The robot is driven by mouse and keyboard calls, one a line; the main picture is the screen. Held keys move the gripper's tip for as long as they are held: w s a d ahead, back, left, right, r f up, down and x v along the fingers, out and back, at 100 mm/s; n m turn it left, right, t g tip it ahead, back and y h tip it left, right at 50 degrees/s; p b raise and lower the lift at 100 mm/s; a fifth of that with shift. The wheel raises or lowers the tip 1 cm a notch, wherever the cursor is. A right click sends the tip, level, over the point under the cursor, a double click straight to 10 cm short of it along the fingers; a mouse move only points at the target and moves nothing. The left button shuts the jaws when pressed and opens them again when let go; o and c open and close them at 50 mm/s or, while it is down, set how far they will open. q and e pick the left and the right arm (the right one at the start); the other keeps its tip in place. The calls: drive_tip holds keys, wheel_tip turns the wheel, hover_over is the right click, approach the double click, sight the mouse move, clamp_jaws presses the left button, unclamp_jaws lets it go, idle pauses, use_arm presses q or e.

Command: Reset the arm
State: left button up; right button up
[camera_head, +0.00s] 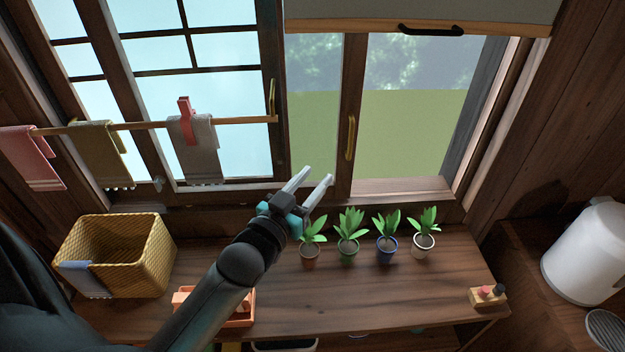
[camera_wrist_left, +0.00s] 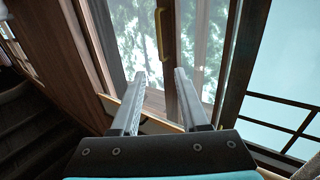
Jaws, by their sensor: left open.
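My left gripper (camera_head: 308,187) is raised above the back of the wooden table, in front of the window frame. Its two fingers are apart with nothing between them; they also show open and empty in the left wrist view (camera_wrist_left: 160,92), with the window behind. My left arm reaches in from the lower left across the table. My right gripper is in neither view.
Several potted plants (camera_head: 348,233) stand right of the gripper on the table (camera_head: 380,290). A wicker basket (camera_head: 150,253) is at left, below a towel rod (camera_head: 235,120). An orange tray (camera_head: 240,312) is partly hidden by my arm. A white appliance (camera_head: 588,250) stands right.

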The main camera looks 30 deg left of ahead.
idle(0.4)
use_arm(q)
drive_tip(key=s+d+f+m+g, duration=0.1)
drive_tip(key=s+d+f+g, duration=0.2)
drive_tip(key=s+f+g, duration=0.35)
drive_tip(key=s+d+f+g, duration=0.3)
drive_tip(key=s, duration=0.6)
drive_tip(key=s+d+f+m+g, duration=0.1)
drive_tip(key=s+d+f+g, duration=0.2)
drive_tip(key=s+f+g, duration=0.3)
drive_tip(key=s+f+b, duration=0.3)
drive_tip(key=f+b, duration=0.6)
drive_tip(key=f, duration=2.1)
drive_tip(key=s+a+f+b, duration=0.1)
drive_tip(key=s+f+b, duration=0.3)
drive_tip(key=s+f, duration=0.3)
drive_tip(key=s+a+f+g+b, duration=0.1)
drive_tip(key=s+f+b, duration=0.3)
drive_tip(key=s+f, duration=0.4)
wheel_tip(320, 180, down, 6)
drive_tip(key=shift+s+a+r, duration=0.2)
drive_tip(key=shift+s+a, duration=0.1)
drive_tip(key=shift+a, duration=0.2)
